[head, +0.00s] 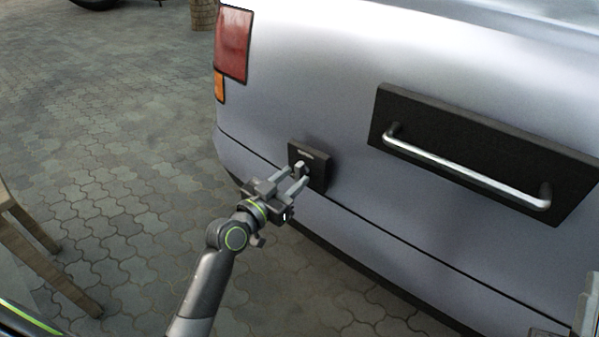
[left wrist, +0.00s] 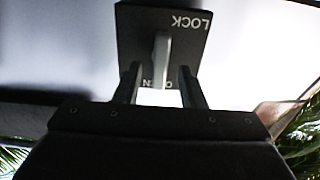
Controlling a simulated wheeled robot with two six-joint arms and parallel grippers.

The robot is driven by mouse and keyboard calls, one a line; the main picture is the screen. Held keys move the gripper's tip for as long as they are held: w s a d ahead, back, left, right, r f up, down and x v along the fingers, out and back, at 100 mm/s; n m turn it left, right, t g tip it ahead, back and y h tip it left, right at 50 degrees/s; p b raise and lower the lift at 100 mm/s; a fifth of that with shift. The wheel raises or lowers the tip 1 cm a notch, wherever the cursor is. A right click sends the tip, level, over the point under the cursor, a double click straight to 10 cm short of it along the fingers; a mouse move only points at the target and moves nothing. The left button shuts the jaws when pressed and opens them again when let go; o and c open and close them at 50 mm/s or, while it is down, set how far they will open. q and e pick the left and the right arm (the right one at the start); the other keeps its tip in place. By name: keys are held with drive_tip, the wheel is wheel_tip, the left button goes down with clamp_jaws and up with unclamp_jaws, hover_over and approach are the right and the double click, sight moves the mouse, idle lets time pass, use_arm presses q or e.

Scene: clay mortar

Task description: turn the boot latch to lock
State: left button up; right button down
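The boot latch is a small grey lever (head: 302,167) on a dark square plate (head: 320,173) on the car's rear. In the left wrist view the lever (left wrist: 161,60) points toward the partly hidden OPEN label, and the LOCK label shows upside down at the plate's (left wrist: 135,40) upper right. My left gripper (head: 294,176) is at the plate, its fingers open. In the left wrist view its fingertips (left wrist: 160,75) lie on either side of the lever's end, with gaps showing. Part of my right gripper (head: 587,300) shows at the lower right edge; its fingers are not clear.
The silver car body (head: 340,60) fills the right side. A black panel with a metal handle bar (head: 465,172) is right of the latch. A red tail light (head: 233,44) is above left. A wooden leg (head: 45,255) stands at left; the paving (head: 110,130) is mostly open.

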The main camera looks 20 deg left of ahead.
sight(297, 175)
use_arm(q)
drive_tip(key=shift+x, duration=1.65)
clamp_jaws()
